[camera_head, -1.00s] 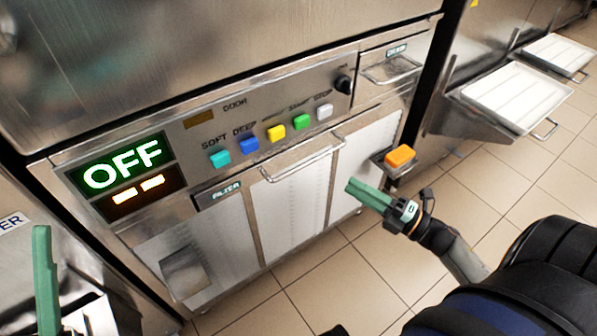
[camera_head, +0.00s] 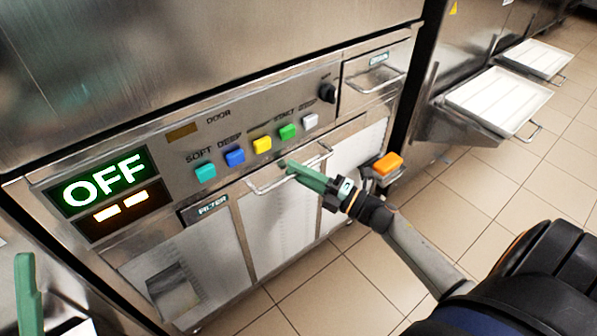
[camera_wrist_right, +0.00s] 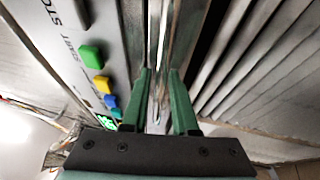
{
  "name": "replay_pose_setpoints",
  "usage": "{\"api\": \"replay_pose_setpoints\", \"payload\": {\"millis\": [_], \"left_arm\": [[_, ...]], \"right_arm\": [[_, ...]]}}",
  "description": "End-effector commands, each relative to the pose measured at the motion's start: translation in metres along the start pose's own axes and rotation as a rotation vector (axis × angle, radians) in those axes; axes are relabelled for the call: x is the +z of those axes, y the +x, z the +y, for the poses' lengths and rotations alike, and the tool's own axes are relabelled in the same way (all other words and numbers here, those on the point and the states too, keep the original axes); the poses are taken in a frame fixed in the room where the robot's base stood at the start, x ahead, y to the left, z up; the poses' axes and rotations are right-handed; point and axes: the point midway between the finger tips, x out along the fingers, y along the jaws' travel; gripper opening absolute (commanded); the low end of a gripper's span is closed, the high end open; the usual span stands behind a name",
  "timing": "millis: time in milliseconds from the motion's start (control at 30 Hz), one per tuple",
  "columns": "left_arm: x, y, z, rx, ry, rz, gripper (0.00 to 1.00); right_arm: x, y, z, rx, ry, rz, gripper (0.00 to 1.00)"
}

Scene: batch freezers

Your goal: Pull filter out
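The filter panel is a white ribbed insert (camera_head: 275,225) low in the freezer front, with a thin metal bar handle (camera_head: 262,187) along its top edge. A "FILTER" label (camera_head: 213,205) sits to the left of the handle. My right gripper (camera_head: 292,168) has its green fingertips at the right part of this handle. In the right wrist view the fingers (camera_wrist_right: 161,75) are apart, with a thin metal bar showing between them; contact cannot be told. My left gripper (camera_head: 27,285) shows only as a green finger at the lower left edge, away from the filter.
Above the handle are several coloured buttons (camera_head: 262,145), a black knob (camera_head: 327,93) and a lit "OFF" display (camera_head: 103,182). An orange button (camera_head: 387,163) juts out at right. White trays (camera_head: 498,100) protrude further right. Tiled floor (camera_head: 310,285) in front is clear.

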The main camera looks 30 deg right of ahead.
Motion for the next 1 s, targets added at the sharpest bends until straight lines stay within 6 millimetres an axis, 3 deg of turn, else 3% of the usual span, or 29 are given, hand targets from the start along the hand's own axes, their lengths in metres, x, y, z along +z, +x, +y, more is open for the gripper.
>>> {"api": "replay_pose_setpoints", "payload": {"millis": [167,400,1000], "left_arm": [[-0.0001,0.0001,0.0001,0.0,-0.001,0.0,0.5],[-0.0001,0.0002,0.0002,0.001,-0.001,0.0,0.5],[-0.0002,0.0002,0.0004,0.001,-0.001,0.001,0.5]], "right_arm": [[-0.0001,-0.0002,-0.0002,0.0,0.001,0.0,0.25],[-0.0001,-0.0005,-0.0002,0.0,0.0,0.0,0.0],[-0.0001,-0.0007,-0.0002,0.0,0.0,0.0,0.0]]}}
